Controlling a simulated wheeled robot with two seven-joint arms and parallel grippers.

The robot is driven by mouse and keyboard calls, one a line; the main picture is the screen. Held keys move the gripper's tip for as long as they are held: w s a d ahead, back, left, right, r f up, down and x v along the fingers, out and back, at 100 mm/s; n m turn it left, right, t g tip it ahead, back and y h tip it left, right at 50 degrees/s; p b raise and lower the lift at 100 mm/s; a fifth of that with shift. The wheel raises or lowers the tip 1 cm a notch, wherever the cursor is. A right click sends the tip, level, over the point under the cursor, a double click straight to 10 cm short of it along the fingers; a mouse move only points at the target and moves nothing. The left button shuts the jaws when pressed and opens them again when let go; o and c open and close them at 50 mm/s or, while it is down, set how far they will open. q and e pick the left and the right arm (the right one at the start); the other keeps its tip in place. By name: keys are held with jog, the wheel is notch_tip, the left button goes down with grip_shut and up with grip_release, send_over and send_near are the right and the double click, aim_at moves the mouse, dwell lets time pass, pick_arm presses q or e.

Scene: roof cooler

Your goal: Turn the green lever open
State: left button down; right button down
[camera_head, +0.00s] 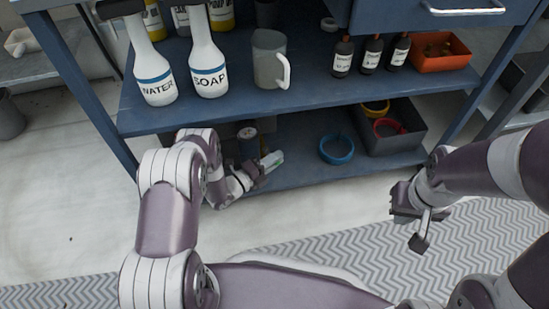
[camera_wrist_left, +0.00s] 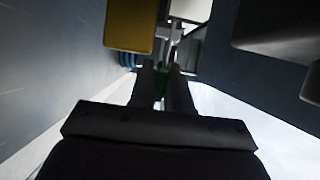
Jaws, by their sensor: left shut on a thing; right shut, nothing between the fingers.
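The green lever shows in the left wrist view as a small dark green piece (camera_wrist_left: 162,78) between the fingers of my left gripper (camera_wrist_left: 162,92). Most of it is hidden by the fingers. In the head view my left gripper (camera_head: 262,168) reaches in over the lower shelf and is shut on the lever, with a light green bit (camera_head: 274,160) showing at its tips. How far the lever is turned cannot be told. My right gripper (camera_head: 422,230) is shut and empty, out in front of the shelf at right.
The blue lower shelf (camera_head: 300,165) holds a blue ring (camera_head: 337,148) and a dark bin (camera_head: 405,128). Above, the middle shelf carries a WATER bottle (camera_head: 155,75), a SOAP bottle (camera_head: 208,70), a pitcher (camera_head: 269,62), small dark bottles (camera_head: 371,54) and an orange tray (camera_head: 440,63). A yellow block (camera_wrist_left: 130,28) is close to the left wrist.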

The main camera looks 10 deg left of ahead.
pick_arm(q)
jog(key=c, duration=1.2)
grip_release()
jog(key=shift+o, duration=0.2)
jog(key=p+v, duration=0.5)
jog(key=v, duration=0.7)
jog(key=shift+s+a+p, duration=0.2)
jog(key=shift+s+p, duration=0.1)
